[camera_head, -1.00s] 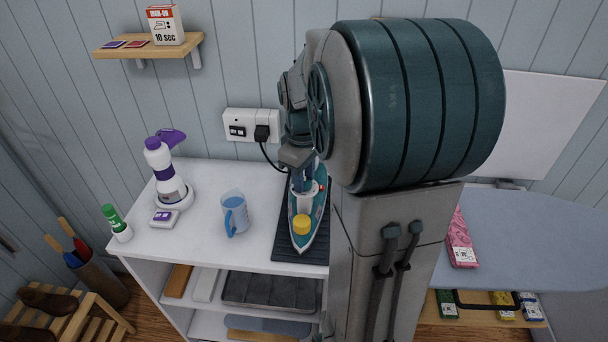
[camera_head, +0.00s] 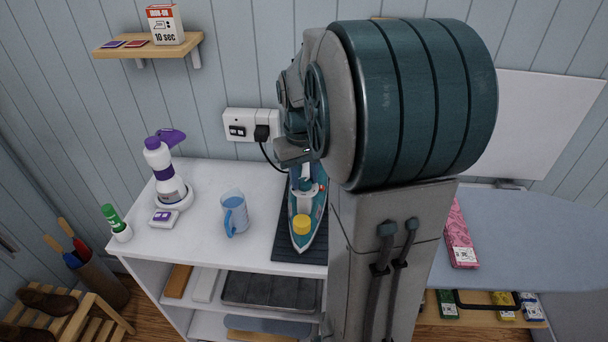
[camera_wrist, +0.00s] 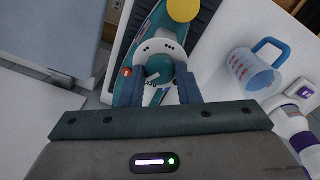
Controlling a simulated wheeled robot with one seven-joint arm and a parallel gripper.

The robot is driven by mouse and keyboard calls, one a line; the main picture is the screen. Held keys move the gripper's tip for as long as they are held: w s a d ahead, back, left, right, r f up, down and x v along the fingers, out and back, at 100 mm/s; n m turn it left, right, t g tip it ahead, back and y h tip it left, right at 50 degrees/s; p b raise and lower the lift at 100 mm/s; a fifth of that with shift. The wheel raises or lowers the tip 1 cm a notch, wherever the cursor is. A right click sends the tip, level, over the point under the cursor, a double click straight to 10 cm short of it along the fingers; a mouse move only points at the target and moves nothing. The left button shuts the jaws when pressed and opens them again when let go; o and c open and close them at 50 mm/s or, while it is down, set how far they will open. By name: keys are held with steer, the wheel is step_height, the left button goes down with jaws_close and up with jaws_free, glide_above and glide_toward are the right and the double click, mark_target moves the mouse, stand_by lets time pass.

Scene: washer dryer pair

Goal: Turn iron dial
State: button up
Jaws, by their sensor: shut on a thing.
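The teal and white iron (camera_head: 295,238) lies on a dark ribbed mat (camera_head: 284,247) on the white counter, its yellow cap (camera_head: 302,225) toward the front. In the wrist view the iron (camera_wrist: 182,42) is close below my gripper (camera_wrist: 159,78). The two blue-grey fingers stand on either side of the iron's round teal dial (camera_wrist: 158,66) and are shut on it. A white collar with dark marks rings the dial, and a small red-orange button (camera_wrist: 126,71) is beside it. In the head view my arm hides the back of the iron and most of the gripper.
A blue measuring jug (camera_head: 235,215) stands on the counter left of the mat. A white and purple bottle (camera_head: 165,176) is further left. A black cord runs from the wall socket (camera_head: 247,126) behind the iron. The ironing board (camera_head: 530,235) is at right.

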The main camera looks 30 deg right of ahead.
mark_target(301, 181)
steer(key=m, duration=0.4)
steer(key=shift+m, duration=0.4)
stand_by(0.4)
steer(key=o, duration=1)
steer(key=shift+r, duration=0.1)
steer(key=r, duration=1.3)
steer(key=shift+w+a+r, duration=0.1)
steer(key=shift+a+r, duration=0.1)
steer(key=shift+r, duration=0.15)
steer(key=shift+a+f, duration=0.1)
